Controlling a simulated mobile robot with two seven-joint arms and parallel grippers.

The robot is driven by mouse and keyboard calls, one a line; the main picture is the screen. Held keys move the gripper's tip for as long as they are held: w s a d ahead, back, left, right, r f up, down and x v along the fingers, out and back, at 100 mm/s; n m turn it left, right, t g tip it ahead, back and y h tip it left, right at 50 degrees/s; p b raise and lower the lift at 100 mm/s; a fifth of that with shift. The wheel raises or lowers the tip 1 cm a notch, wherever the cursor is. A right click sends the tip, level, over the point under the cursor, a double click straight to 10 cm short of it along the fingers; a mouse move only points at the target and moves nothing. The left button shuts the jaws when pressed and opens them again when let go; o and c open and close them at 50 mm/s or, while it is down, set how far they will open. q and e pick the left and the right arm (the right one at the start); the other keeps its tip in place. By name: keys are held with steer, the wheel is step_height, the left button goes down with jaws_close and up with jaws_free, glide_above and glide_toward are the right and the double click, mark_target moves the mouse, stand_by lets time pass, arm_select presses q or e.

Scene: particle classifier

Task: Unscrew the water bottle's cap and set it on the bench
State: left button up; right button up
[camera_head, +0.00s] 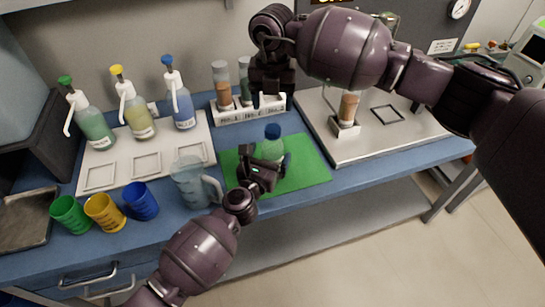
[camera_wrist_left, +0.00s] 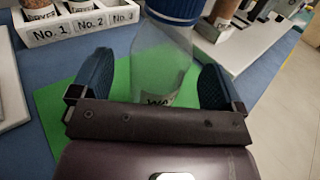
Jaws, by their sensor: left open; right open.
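The water bottle (camera_head: 272,149) stands upright on the green mat, clear-bodied with its blue cap (camera_head: 272,131) on top. In the left wrist view the bottle (camera_wrist_left: 160,60) is near, with a partly hidden label, and its cap (camera_wrist_left: 176,8) is cut off by the top edge. My left gripper (camera_head: 264,163) is open, low at the bottle's front, with one blue finger pad on each side of the body; a gap shows at the sides. My right gripper (camera_head: 269,101) is open and points down behind and above the cap, by the tube rack.
The green mat (camera_head: 308,172) lies on the blue bench. A clear jug (camera_head: 188,181) stands close left of my left gripper. The white numbered rack (camera_head: 232,116) with tubes is behind. A metal plate (camera_head: 365,145) with a tube holder is at right. Pump bottles and coloured cups are left.

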arm_select(q)
steer(key=shift+x, duration=1.45)
steer(key=shift+c, duration=0.4)
